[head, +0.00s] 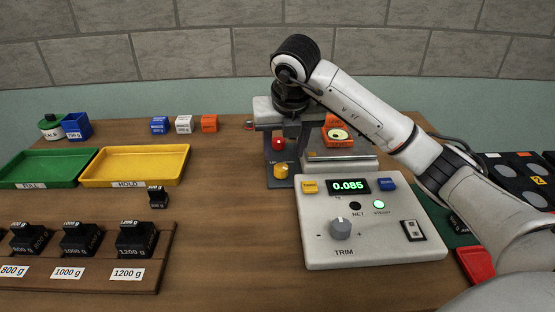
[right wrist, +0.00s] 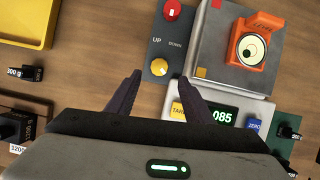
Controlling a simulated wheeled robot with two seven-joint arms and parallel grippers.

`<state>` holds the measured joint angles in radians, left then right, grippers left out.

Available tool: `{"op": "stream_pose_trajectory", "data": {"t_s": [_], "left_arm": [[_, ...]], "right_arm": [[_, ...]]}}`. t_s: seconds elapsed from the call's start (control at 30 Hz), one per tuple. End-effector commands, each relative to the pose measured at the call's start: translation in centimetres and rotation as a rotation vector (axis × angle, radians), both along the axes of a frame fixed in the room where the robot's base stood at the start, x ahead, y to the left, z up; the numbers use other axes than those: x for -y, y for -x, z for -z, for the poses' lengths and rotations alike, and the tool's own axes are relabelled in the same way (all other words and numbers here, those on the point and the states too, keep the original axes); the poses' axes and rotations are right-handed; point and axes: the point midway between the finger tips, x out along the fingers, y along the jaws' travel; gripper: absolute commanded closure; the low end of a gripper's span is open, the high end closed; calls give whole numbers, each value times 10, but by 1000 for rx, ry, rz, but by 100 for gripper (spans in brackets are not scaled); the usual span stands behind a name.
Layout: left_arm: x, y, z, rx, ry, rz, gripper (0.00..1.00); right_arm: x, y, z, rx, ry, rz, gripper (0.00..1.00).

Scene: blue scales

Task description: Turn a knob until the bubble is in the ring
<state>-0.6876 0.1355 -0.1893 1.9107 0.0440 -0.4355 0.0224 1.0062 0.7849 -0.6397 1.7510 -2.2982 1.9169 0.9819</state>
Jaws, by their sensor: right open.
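An orange bubble level (head: 338,134) with a round pale face sits on the scale's plate behind the display. In the right wrist view the level (right wrist: 262,30) shows a dark ring with a small dark spot near its middle; which mark is the bubble is too small to tell. A red knob (head: 278,143) and a yellow knob (head: 281,171) are on a grey panel left of the scale. My right gripper (right wrist: 161,78) is open and empty, its fingertips on either side of the yellow knob (right wrist: 160,67) in the picture; contact cannot be told. My left gripper is not in view.
The scale console (head: 375,250) has a TRIM knob (head: 340,228) and a display reading 0.085. A green tray (head: 45,166), a yellow tray (head: 135,165) and black weights (head: 80,240) are at left. Bare wood (head: 225,220) lies between the weights and the console.

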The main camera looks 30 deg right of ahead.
Motion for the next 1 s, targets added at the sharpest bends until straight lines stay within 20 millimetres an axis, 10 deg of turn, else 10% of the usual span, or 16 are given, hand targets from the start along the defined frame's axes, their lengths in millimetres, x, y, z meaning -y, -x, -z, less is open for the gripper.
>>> {"op": "stream_pose_trajectory", "data": {"t_s": [0.33, 0.77, 1.0], "left_arm": [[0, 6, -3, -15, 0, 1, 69], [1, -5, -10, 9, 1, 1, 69], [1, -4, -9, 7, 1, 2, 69]], "right_arm": [[9, -20, 56, -4, -1, -2, 53], [12, -25, 68, 0, -1, -3, 53], [12, -25, 67, 0, -1, -3, 90]]}}
